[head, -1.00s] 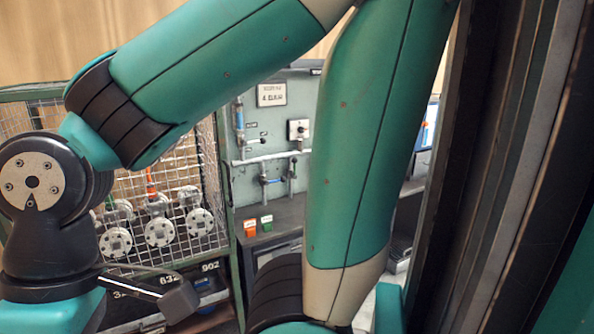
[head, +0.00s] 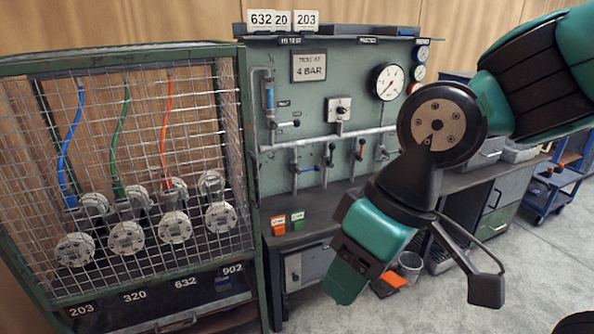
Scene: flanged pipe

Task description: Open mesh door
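The mesh door (head: 150,239) is a wire grid in a green frame across the front of a cage at the left of the head view. It looks shut. I cannot make out a handle or latch on it. Behind the mesh are several round metal flanges (head: 174,227) with blue, green and red hoses. My gripper (head: 352,285) hangs at the right of the cage, apart from the door and in front of the bench.
A grey-green panel (head: 320,110) with pipes, valves and gauges stands right of the cage, above a dark bench (head: 335,197). Number tags 203, 320, 632 and 902 line the cage's lower edge. A blue cart (head: 552,190) is at the far right.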

